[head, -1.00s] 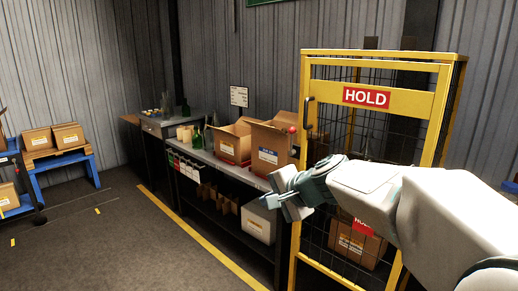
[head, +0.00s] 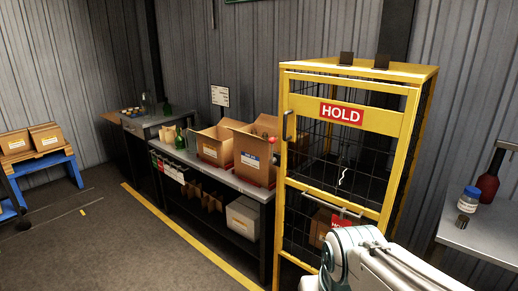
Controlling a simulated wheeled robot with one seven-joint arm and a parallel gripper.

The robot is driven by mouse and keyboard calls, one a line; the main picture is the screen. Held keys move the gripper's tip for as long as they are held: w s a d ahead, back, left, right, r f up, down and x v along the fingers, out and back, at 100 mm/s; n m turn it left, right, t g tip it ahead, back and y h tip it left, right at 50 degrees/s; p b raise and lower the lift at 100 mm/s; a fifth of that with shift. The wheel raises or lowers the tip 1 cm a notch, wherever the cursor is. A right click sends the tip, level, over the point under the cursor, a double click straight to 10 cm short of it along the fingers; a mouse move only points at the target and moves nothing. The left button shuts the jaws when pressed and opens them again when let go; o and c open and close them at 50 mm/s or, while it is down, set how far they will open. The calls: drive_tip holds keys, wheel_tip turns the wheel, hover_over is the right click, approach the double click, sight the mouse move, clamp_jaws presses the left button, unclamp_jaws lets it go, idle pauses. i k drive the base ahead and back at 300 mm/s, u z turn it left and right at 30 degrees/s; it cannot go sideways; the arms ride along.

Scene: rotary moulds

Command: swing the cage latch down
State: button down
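The yellow-framed mesh cage (head: 432,85) stands right of centre in the head view, its door facing me and seemingly shut. A dark upright handle (head: 287,125) is on the left stile of the door. A small red knob (head: 272,140) shows just left of the cage frame, near that handle. It looks like the end of the latch, but its lever is too small to make out. My wrist (head: 345,250) is low in front of the cage, below and right of the handle and apart from it. My gripper's fingers are not visible.
A grey bench (head: 232,181) with open cartons (head: 255,150) and bottles stands left of the cage. A metal table (head: 475,240) with a red bottle (head: 486,188) and a blue-lidded jar (head: 469,196) is at right. Open floor lies at front left.

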sight(272, 140)
drive_tip(key=z, duration=0.6)
drive_tip(key=k, duration=0.65)
drive_tip(key=z, duration=0.6)
drive_tip(key=i, duration=0.5)
drive_tip(key=u, duration=0.6)
drive_tip(key=i, duration=0.9)
drive_tip(key=u, duration=1.15)
drive_tip(key=i, duration=0.3)
drive_tip(key=u, duration=0.3)
